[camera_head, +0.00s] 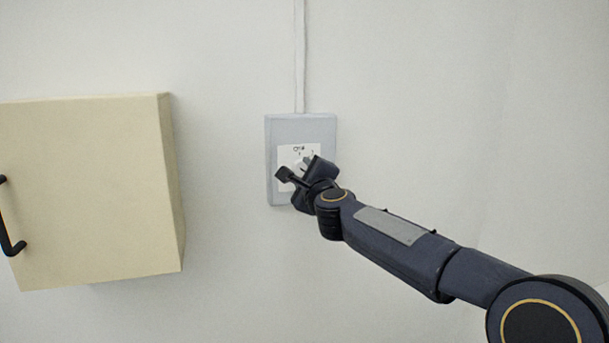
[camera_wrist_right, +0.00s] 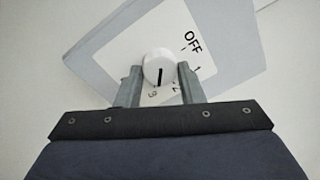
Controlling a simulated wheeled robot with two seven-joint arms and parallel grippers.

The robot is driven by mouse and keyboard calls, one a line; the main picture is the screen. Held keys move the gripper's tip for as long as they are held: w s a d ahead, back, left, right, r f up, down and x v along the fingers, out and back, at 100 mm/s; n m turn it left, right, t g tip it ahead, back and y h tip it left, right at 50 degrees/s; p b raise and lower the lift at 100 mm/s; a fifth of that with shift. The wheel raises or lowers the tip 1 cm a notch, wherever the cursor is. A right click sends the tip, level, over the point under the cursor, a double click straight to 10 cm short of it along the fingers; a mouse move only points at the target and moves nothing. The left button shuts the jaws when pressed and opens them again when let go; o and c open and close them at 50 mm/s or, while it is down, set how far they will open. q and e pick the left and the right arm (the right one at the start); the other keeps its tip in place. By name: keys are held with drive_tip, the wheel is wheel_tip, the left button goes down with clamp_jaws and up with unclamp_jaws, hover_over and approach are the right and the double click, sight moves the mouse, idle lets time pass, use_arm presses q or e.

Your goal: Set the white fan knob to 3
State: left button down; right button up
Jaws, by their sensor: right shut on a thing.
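The white round fan knob (camera_wrist_right: 158,62) sits on a white label plate on a grey wall box (camera_head: 301,128); the box also shows in the right wrist view (camera_wrist_right: 238,40). The plate bears OFF, 1, 2 and what looks like 3. The knob's dark pointer line points down in the wrist view, close to the 3 mark and a little to its 2 side. My right gripper (camera_head: 297,170) is shut on the knob, with one finger on each side of it (camera_wrist_right: 158,72). In the head view its fingers partly cover the knob. My left gripper is not in view.
A cream cabinet (camera_head: 85,190) with a black handle (camera_head: 10,225) hangs on the wall to the left of the box. A thin conduit (camera_head: 299,60) runs up from the box. The wall right of the box is bare.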

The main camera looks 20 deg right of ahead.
drive_tip(key=shift+f+m, duration=0.1)
drive_tip(key=shift+m, duration=0.5)
drive_tip(key=o, duration=1)
drive_tip(key=shift+s, duration=0.1)
drive_tip(key=s+b, duration=0.1)
drive_tip(key=s, duration=0.6)
drive_tip(key=shift+s+f+b, duration=0.15)
drive_tip(key=shift+s+b, duration=0.15)
drive_tip(key=shift+s, duration=0.05)
